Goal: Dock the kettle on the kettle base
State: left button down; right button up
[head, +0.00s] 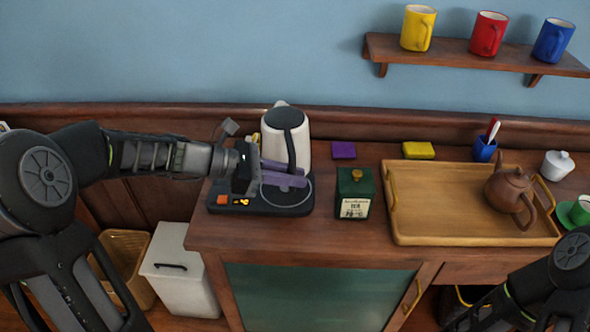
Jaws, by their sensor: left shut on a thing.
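The white kettle (273,140) with a dark lid and dark handle (291,152) stands upright at the left end of the wooden counter, over the back of the black kettle base (262,205). Part of the base's round plate shows in front of the kettle. I cannot tell whether the kettle touches the base. My left gripper (287,174) reaches in from the left, its purple fingers shut on the lower part of the kettle handle. My right arm shows at the lower right, but its gripper is out of view.
A green tea tin (355,192) stands right of the base. Further right is a wooden tray (430,215) with a brown teapot (511,190). Purple (343,150) and yellow (418,150) blocks lie at the back. A shelf (460,55) with mugs hangs above. A white bin (180,270) stands below left.

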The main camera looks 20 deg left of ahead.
dwell(0.3)
pick_arm(q)
notch_tip(320, 180, down, 6)
jog(key=b, duration=0.5)
jog(key=shift+r, duration=0.2)
dwell(1.4)
jog(key=shift+f, duration=0.55)
dwell(0.4)
jog(key=c, duration=1.7)
grip_release()
jog(key=shift+f, duration=0.15)
jog(key=shift+s+a, duration=0.1)
